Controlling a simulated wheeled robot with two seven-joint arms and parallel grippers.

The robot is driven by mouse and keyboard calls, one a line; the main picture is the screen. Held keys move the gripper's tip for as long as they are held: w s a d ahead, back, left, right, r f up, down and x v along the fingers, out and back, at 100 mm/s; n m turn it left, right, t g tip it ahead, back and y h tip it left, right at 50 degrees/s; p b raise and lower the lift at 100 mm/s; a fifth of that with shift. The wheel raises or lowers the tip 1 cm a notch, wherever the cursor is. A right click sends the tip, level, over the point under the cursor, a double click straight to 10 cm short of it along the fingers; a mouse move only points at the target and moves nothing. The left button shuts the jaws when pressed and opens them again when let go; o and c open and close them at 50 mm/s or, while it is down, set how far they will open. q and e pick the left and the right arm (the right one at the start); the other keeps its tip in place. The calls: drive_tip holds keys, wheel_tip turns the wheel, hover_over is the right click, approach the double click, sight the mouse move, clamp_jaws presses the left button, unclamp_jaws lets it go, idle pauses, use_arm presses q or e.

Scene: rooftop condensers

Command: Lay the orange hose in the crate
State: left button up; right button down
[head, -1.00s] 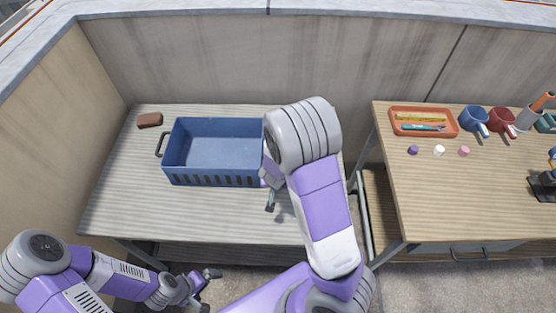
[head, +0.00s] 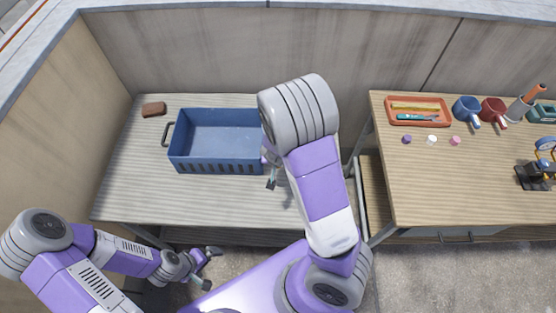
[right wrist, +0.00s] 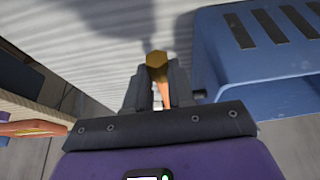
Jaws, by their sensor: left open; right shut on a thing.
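The blue crate (head: 215,165) stands on the left table, empty as far as I see, its right end hidden behind my right arm. My right gripper (head: 271,178) is beside the crate's right front corner, mostly hidden by its own arm in the head view. In the right wrist view my right gripper (right wrist: 160,85) is shut on the orange hose (right wrist: 163,92), which shows as a short orange piece with a brass-coloured end. The crate's slotted wall (right wrist: 270,70) is to the right there. My left gripper (head: 209,268) is open and empty, in front of the table's front edge.
A brown block (head: 153,109) lies left of the crate. Walls close the back and left. The left table's front left is clear.

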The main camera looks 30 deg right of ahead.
drive_tip(key=s+d+b, duration=0.2)
drive_tip(key=s+d, duration=0.3)
drive_tip(key=d, duration=0.3)
drive_tip(key=s+d+b, duration=0.1)
drive_tip(key=s+d, duration=0.4)
drive_tip(key=d, duration=0.3)
drive_tip(key=shift+s+d+b, duration=0.2)
drive_tip(key=shift+d+b, duration=0.15)
drive_tip(key=shift+d, duration=0.05)
